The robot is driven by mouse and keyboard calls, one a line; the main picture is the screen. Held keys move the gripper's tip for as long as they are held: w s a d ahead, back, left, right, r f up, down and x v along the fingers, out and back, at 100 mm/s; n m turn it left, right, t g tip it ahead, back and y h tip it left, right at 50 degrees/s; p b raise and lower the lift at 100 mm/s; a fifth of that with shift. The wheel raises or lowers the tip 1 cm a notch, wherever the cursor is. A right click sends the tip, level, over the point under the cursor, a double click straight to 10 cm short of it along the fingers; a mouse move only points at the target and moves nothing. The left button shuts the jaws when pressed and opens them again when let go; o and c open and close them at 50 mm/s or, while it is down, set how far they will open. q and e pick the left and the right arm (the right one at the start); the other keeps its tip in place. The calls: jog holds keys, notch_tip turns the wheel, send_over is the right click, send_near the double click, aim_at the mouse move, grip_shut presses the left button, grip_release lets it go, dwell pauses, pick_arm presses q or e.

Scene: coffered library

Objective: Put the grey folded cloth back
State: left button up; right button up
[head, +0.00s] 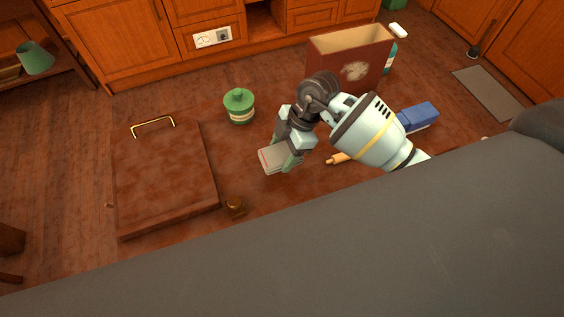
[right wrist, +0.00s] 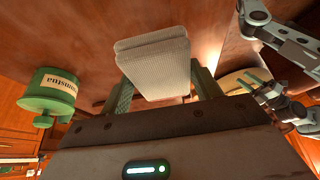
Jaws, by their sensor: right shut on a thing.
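The grey folded cloth (head: 270,160) is a small light-grey, flat stack with a reddish edge line in the head view. My right gripper (head: 287,158) is shut on it, with green fingers on either side. In the right wrist view the cloth (right wrist: 155,62) shows as a ribbed pale block between the green fingers (right wrist: 165,95). I cannot tell whether it touches the brown surface. Another gripper with green fingertips, seemingly my left (right wrist: 258,84), shows at the right of the wrist view; its opening is unclear. It is not visible in the head view.
A green lidded jar (head: 239,108) stands left of my right gripper. A raised brown panel with a brass handle (head: 160,180) lies further left, a small brass object (head: 236,207) by its corner.

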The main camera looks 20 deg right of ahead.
aim_at(283, 163)
jog(key=shift+f+b, duration=0.4)
jog(key=shift+f, duration=2.6)
jog(key=o, duration=1)
jog(key=shift+c, duration=0.2)
jog(key=p+v, duration=0.1)
jog(key=v, duration=1.1)
jog(key=shift+p, duration=0.3)
